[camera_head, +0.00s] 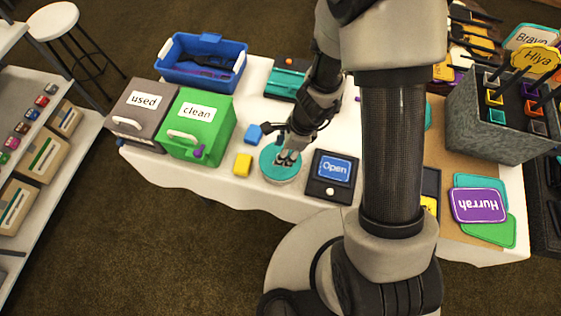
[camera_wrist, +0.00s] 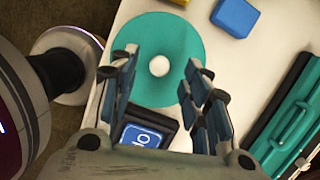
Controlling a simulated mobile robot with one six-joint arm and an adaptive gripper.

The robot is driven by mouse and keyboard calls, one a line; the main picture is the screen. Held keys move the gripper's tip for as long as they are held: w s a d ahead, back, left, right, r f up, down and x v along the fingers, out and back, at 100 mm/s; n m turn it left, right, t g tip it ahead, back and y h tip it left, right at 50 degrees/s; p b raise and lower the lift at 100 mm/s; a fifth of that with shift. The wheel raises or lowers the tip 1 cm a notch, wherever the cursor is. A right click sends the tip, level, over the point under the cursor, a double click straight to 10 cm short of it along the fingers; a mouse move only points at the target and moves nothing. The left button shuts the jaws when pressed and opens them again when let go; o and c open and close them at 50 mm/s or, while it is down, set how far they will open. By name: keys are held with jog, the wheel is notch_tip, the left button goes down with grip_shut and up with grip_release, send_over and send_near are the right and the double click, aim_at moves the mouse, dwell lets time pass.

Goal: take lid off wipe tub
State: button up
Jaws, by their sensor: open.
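The wipe tub is a round tub with a teal lid (camera_head: 272,164) near the front edge of the white table. In the wrist view the lid (camera_wrist: 138,42) is a teal disc with a pale round knob (camera_wrist: 159,66) at its middle. My gripper (camera_head: 288,158) is over the lid in the head view and partly hides it. In the wrist view my gripper (camera_wrist: 157,72) is open, with its fingers on either side of the knob and a gap to it on each side. I cannot tell whether the fingertips touch the lid. The tub's body is mostly hidden below the lid.
A blue block (camera_head: 253,134) and a yellow block (camera_head: 243,164) lie left of the tub. The green "clean" box (camera_head: 215,133) stands farther left. The black "Open" sign box (camera_head: 322,188) stands close on the right. A teal case (camera_head: 284,85) lies behind.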

jog(key=shift+b+x, duration=0.5)
jog(key=shift+x, duration=0.75)
jog(key=shift+c, duration=0.4)
grip_shut()
